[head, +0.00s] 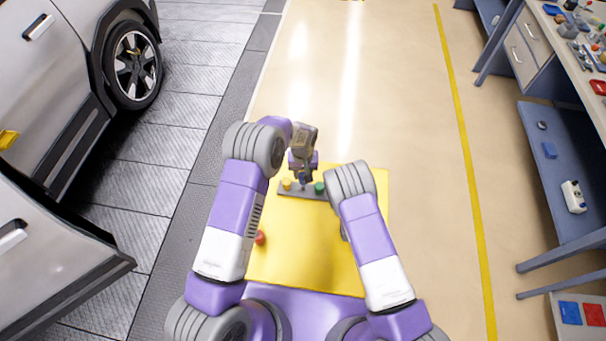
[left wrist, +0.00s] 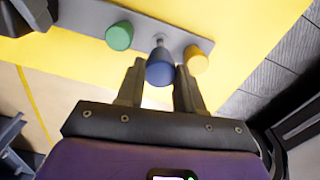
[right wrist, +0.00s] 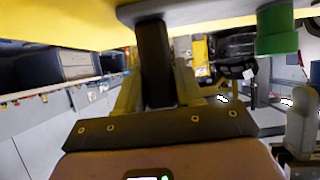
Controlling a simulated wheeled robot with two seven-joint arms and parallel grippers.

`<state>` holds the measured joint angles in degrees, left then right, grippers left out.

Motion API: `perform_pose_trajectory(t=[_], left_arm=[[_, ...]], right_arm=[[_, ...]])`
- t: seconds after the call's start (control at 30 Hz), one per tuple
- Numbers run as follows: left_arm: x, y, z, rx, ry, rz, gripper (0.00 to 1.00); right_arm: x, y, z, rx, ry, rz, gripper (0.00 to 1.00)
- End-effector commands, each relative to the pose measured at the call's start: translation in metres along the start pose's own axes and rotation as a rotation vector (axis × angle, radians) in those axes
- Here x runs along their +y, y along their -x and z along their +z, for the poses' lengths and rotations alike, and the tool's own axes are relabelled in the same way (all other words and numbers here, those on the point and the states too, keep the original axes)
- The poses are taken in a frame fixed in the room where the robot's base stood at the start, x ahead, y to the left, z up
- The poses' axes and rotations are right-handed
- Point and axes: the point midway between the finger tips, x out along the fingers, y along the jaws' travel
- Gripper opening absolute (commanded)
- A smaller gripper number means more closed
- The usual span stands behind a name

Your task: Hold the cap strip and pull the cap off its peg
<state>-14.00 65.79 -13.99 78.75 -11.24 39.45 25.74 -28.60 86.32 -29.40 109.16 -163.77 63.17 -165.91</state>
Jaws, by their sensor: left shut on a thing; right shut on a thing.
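A grey cap strip (head: 305,194) lies on the yellow top (head: 310,240). It bears a yellow cap (left wrist: 196,60) and a green cap (left wrist: 119,37), both seated on it. The blue cap (left wrist: 160,70) is between them. A bare length of peg (left wrist: 158,42) shows between the strip and the blue cap; I cannot tell whether the cap still touches it. My left gripper (left wrist: 157,76) is shut on the blue cap. My right gripper (right wrist: 157,85) is shut on a dark upright grip (right wrist: 153,50) at the strip's green-cap end. My right arm hides this gripper in the head view.
A small red round thing (head: 260,237) sits at the yellow top's left edge. A silver car (head: 60,60) stands at the left. A workbench (head: 560,60) with small items stands at the right. The floor beyond the yellow top is clear.

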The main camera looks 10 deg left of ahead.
Motion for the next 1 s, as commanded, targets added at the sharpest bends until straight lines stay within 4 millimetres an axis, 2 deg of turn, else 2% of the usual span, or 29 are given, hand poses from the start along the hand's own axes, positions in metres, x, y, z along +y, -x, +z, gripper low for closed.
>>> perform_pose_trajectory(t=[0.37, 1.0], left_arm=[[0.0, 0.002, 0.0, 0.0, 0.0, 0.0, 0.17], [0.0, 0.038, 0.0, 0.0, 0.0, 0.0, 0.17]], right_arm=[[0.0, 0.0, 0.0, 0.001, 0.0, 0.0, 0.12], [0.0, 0.0, 0.0, 0.001, 0.0, 0.0, 0.12]])
